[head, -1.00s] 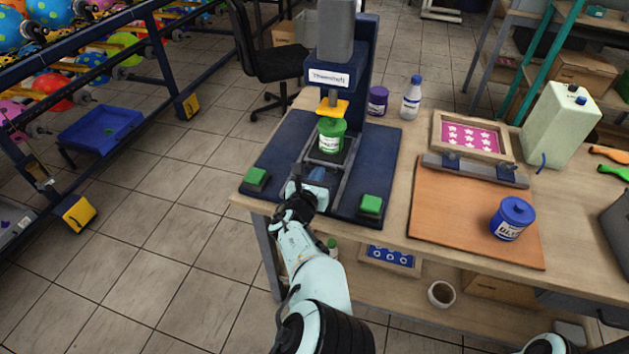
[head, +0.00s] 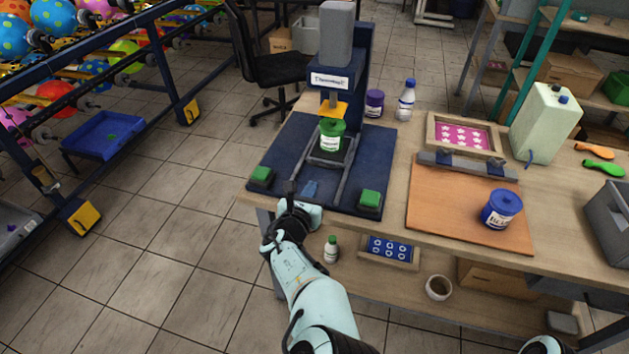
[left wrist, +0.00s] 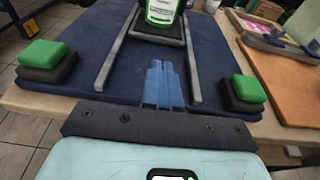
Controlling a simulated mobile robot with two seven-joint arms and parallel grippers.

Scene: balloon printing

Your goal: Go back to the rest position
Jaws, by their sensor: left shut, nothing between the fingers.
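My left gripper (head: 310,188) is over the front edge of the press's dark blue base in the head view. Its blue fingers are together and empty, and they also show in the left wrist view (left wrist: 163,84). They point toward a green-lidded jar (head: 331,137) on the press's sliding plate, with a gap between. The jar's lower part shows at the top of the left wrist view (left wrist: 161,12). My right gripper is out of view; only a bit of my right arm shows at the bottom right edge.
The press (head: 334,75) stands on the wooden table (head: 399,150), with green buttons (head: 370,198) at its front corners. A blue tub (head: 501,209) sits on an orange-brown board (head: 455,207) at right. A lower shelf holds a small bottle (head: 331,249) near my left forearm.

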